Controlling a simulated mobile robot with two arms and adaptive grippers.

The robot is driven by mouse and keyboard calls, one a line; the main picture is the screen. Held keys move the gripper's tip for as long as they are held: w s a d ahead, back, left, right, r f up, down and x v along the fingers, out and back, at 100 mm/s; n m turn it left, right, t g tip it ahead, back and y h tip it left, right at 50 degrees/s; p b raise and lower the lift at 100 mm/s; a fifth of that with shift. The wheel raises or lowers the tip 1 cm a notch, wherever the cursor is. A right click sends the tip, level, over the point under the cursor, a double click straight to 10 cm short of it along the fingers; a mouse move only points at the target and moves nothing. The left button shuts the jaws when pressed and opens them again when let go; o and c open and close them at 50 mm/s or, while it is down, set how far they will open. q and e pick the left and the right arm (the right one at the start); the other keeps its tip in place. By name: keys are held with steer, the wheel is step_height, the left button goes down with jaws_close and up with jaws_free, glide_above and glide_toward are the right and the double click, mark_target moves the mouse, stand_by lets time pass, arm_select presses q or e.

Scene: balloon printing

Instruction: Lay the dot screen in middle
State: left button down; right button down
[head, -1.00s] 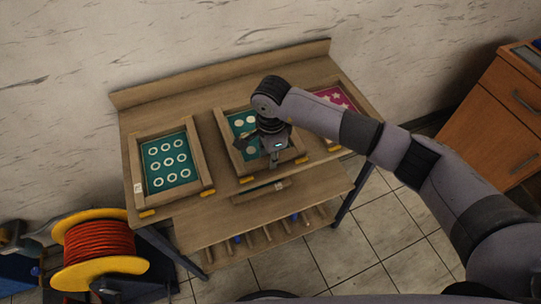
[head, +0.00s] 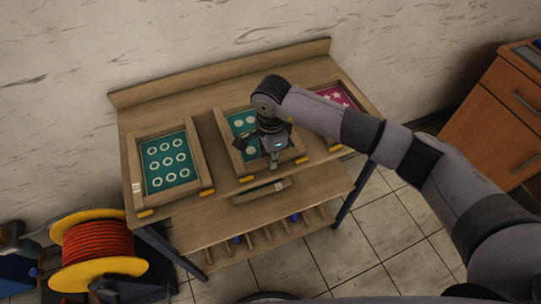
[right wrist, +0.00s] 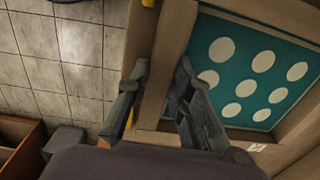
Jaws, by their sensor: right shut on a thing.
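The dot screen is a wooden frame around a teal sheet with white dots. In the head view the dot screen (head: 241,122) is at the middle of the table, partly hidden by my right gripper (head: 274,160). In the right wrist view the dot screen (right wrist: 240,60) fills the right side. My right gripper (right wrist: 160,82) has one finger on each side of its front wooden bar and is shut on it. The frame looks flat at table level; whether it rests fully cannot be told. My left gripper is not in view.
A ring screen (head: 167,161) lies to the left and a pink star screen (head: 338,96) to the right, partly behind my arm. Yellow clips (head: 247,179) line the table's front edge. A lower shelf (head: 210,227) is below. A red cable reel (head: 97,242) stands at lower left.

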stand_by(0.4)
steer(key=c, duration=1.3)
jaws_free()
steer(key=shift+c, duration=0.2)
step_height(320, 180, up, 12)
steer(key=shift+s, duration=0.15)
